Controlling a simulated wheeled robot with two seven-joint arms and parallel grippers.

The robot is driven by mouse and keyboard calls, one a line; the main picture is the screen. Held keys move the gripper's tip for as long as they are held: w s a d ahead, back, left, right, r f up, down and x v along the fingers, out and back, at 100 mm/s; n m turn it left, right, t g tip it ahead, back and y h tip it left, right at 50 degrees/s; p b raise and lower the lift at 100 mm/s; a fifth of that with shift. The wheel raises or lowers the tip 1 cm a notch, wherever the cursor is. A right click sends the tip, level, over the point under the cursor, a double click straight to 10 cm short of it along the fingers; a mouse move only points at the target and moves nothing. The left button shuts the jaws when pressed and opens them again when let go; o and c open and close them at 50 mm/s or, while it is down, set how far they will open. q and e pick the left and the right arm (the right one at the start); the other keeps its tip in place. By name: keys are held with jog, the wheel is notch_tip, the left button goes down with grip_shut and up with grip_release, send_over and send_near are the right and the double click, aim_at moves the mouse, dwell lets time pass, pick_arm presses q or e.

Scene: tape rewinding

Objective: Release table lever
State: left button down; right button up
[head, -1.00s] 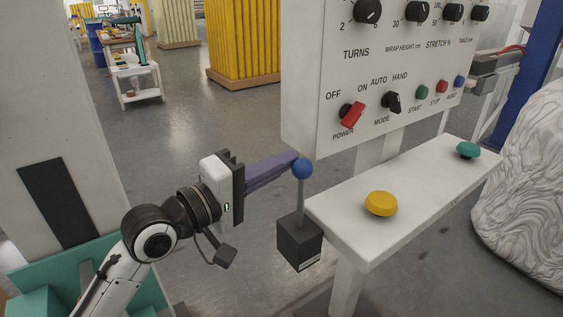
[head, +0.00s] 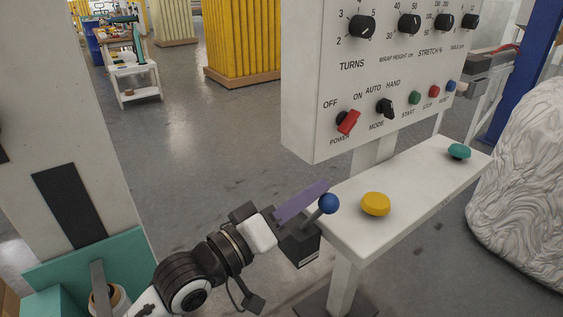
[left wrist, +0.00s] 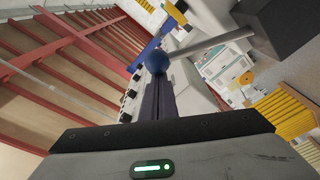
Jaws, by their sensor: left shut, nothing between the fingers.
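The table lever is a grey rod with a blue ball knob (head: 329,203) on a dark box (head: 300,246) at the left end of the white shelf. In the head view the rod is tilted to the right. My left gripper (head: 322,187) is shut and empty, its purple fingers lying beside the knob. In the left wrist view the blue knob (left wrist: 140,62) appears at the tips of the closed fingers (left wrist: 155,85), and the grey rod runs to the dark box (left wrist: 285,22). Whether fingers and knob touch is hard to tell. My right gripper is not in view.
The white shelf (head: 415,187) carries a yellow button (head: 375,204) and a green button (head: 459,151). A control panel (head: 390,75) with knobs and switches stands above it. A wrapped white load (head: 522,165) is at the right. Open floor lies behind the lever.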

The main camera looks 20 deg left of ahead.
pick_arm(q)
jog(key=s+d+f+m+h, duration=0.1)
jog(key=s+d+f+m, duration=0.3)
jog(key=d+f+m, duration=0.1)
jog(key=d+m, duration=0.1)
jog(key=m, duration=0.1)
jog(key=shift+s+f+m+h, duration=0.3)
jog(key=shift+f, duration=0.05)
